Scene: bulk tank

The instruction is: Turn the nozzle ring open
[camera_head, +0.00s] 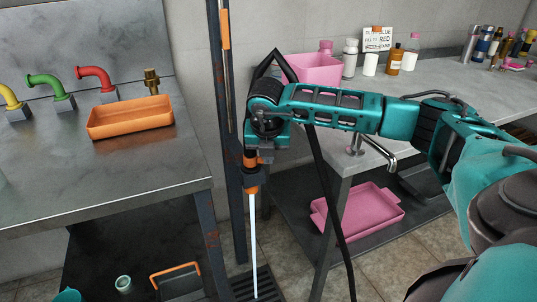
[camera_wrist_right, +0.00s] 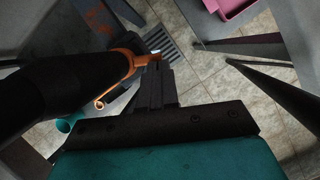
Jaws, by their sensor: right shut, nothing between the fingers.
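The nozzle (camera_head: 257,179) hangs upright, pointing down beside a dark post, with orange bands on its dark body. A thin white jet (camera_head: 253,240) runs straight down from its tip towards the floor. In the right wrist view an orange ring (camera_wrist_right: 125,62) wraps the end of a dark cylinder, with a tab on its right side. My right gripper (camera_head: 262,156) is at the nozzle's upper part, partly hidden by its own wrist. In the right wrist view its fingers (camera_wrist_right: 158,66) are shut and empty, close beside the tab; I cannot tell whether they touch. My left gripper is out of view.
The dark post (camera_head: 232,120) stands close by, and a black hose (camera_head: 325,190) loops past my wrist. A floor grate (camera_head: 243,287) lies below. Metal benches stand on both sides, with an orange tray (camera_head: 130,117) on the left and a pink tub (camera_head: 313,70) on the right.

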